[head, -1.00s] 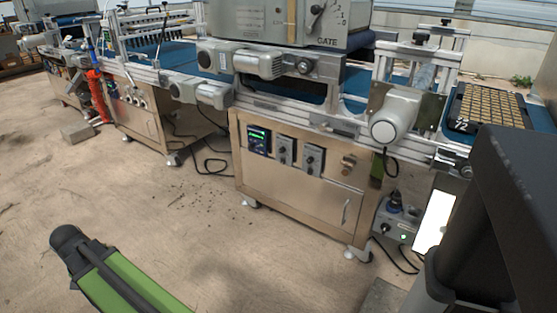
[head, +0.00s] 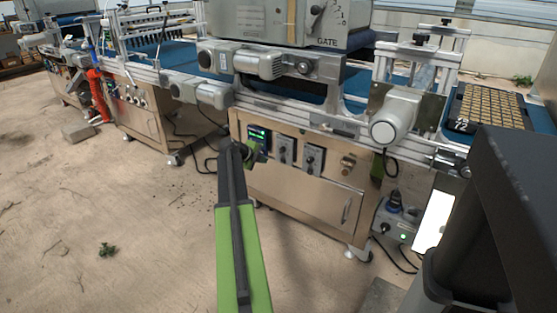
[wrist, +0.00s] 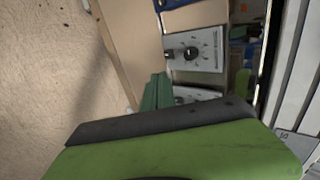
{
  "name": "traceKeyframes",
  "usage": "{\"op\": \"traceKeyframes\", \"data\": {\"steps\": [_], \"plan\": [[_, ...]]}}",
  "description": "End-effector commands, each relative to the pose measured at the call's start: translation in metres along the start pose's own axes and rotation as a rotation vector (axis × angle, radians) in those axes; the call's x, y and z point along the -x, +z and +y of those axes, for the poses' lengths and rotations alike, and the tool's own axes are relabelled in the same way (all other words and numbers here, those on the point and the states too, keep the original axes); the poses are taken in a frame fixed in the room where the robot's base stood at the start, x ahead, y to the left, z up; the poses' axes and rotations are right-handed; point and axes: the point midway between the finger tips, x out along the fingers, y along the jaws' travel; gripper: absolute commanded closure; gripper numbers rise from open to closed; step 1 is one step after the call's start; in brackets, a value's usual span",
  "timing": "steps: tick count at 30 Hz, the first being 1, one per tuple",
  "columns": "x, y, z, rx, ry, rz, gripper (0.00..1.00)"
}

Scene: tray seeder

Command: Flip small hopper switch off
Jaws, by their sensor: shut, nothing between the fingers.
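The seeder's metal cabinet (head: 300,195) carries a small lit display (head: 259,137) and two grey switch boxes with dark knobs, a left one (head: 284,149) and a right one (head: 312,159). I cannot read which switch is the small hopper's. My gripper (head: 250,154) is in front of the panel's left end, just below the display. In the wrist view the shut green fingers (wrist: 157,92) stand beside one knob plate (wrist: 205,50) and partly cover a second plate (wrist: 198,94). No finger is clearly touching a knob.
The hopper with a GATE dial (head: 316,10) sits above the cabinet. A motor housing (head: 395,125) juts out at the right. A seed tray (head: 495,105) lies on the belt further right. Cables and a grey power box (head: 398,225) are on the floor. Floor at left is mostly clear.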

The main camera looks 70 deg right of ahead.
Motion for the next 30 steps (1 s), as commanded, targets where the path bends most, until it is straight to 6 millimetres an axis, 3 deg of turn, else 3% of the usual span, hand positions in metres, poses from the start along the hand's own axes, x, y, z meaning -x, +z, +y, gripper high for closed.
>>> {"op": "traceKeyframes", "data": {"steps": [4,7,19,24,30], "plan": [[-0.005,0.0,0.002,0.001,0.001,0.0,1.0],[-0.019,0.001,0.003,0.0,0.001,0.001,1.0],[-0.107,0.001,0.005,0.001,0.001,0.001,1.0],[-0.12,0.001,-0.021,0.0,0.002,0.001,1.0],[-0.128,0.0,-0.029,0.001,0.002,0.0,1.0]]}}
